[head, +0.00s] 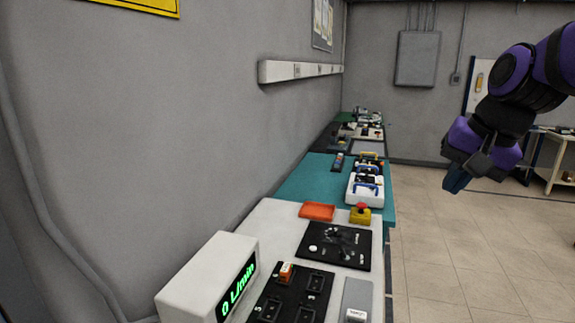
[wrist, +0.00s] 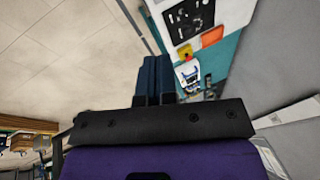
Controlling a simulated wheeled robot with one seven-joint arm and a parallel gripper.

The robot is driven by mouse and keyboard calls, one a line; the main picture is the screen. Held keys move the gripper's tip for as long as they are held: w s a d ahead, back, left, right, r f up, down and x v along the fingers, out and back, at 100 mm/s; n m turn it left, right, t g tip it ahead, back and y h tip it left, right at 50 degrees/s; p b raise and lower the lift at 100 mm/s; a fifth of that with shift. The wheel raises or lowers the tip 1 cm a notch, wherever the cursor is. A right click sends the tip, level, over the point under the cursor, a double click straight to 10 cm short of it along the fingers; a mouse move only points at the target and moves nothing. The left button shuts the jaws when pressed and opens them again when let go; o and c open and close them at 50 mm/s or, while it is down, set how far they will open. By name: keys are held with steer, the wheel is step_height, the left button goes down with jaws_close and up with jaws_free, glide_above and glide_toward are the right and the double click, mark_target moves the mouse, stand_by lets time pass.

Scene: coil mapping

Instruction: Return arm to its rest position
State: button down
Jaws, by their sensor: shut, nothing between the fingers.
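My gripper (head: 457,181) hangs at the right side of the head view, at the end of my purple and black arm. It is over open floor, to the right of the workbench and apart from it. In the wrist view the two dark blue fingers (wrist: 153,77) lie side by side, shut with nothing between them. The wrist view shows the bench edge and its equipment beyond the fingers.
A long bench (head: 283,222) runs along the left wall. It carries a flow display (head: 225,285), a black panel (head: 334,246), an orange tray (head: 317,211) and a red-topped yellow button (head: 360,212). Tiled floor (head: 450,250) to its right is clear. Shelving (head: 553,165) stands far right.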

steer(key=s+d+n+t+h, duration=0.1)
steer(key=s+n, duration=0.4)
steer(key=s, duration=0.9)
steer(key=shift+s+d+f+n+h, duration=0.15)
steer(key=shift+d+f+n+h, duration=0.2)
steer(key=shift+d+h, duration=0.4)
